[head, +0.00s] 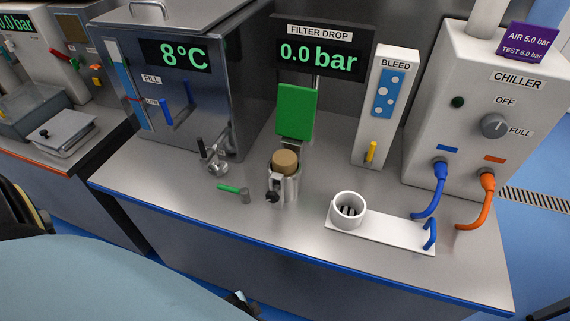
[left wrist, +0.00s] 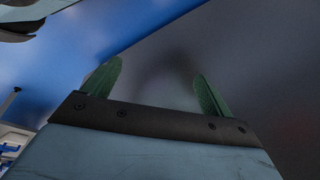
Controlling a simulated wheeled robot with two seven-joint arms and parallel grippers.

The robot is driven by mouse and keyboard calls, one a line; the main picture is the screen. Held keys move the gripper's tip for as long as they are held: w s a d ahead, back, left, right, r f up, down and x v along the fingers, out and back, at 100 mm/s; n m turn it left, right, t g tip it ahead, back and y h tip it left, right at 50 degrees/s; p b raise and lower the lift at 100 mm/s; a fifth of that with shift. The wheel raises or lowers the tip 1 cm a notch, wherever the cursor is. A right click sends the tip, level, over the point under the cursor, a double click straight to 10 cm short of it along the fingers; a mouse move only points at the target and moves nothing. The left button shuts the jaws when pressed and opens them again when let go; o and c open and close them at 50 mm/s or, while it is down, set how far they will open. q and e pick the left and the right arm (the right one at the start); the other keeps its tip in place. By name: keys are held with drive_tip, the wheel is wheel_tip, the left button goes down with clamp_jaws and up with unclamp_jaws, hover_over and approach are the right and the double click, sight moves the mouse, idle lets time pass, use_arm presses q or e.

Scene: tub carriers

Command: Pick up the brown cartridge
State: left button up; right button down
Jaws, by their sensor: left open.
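The brown cartridge (head: 285,161) is a short tan-brown cylinder. It stands upright in the top of a metal filter housing (head: 286,188) on the steel bench, with its upper part showing above the rim. Its lower part is hidden inside. In the left wrist view, my left gripper (left wrist: 157,84) is open with two green fingers wide apart and nothing between them. The cartridge does not show in that view. My right gripper is in neither view.
A green plate (head: 296,112) stands behind the housing, below the filter display. A green-handled tool (head: 233,190) lies to its left. A white holder with a round cup (head: 348,210) is to its right. The chiller (head: 470,110) has blue and orange hoses.

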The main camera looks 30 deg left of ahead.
use_arm(q)
drive_tip(key=w+r+p, duration=0.2)
drive_tip(key=w+r, duration=0.2)
drive_tip(key=r, duration=0.6)
wheel_tip(320, 180, up, 28)
drive_tip(key=m+t+y+p, duration=0.4)
drive_tip(key=m+t+y, duration=0.35)
drive_tip(key=m, duration=1.55)
hover_over(285, 162)
drive_tip(key=s+d, duration=0.7)
drive_tip(key=s, duration=0.3)
drive_tip(key=shift+t, duration=0.25)
drive_tip(key=shift+b+x, duration=0.85)
drive_tip(key=shift+x, duration=5.9)
drive_tip(key=shift+w+d, duration=0.1)
drive_tip(key=shift+d, duration=0.1)
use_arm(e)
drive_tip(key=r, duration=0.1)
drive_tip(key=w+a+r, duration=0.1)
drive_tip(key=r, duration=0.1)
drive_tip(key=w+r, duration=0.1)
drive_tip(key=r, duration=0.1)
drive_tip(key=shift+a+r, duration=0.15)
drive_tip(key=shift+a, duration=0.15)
use_arm(q)
drive_tip(key=shift+c, duration=0.5)
drive_tip(key=shift+r, duration=0.1)
drive_tip(key=c, duration=1.5)
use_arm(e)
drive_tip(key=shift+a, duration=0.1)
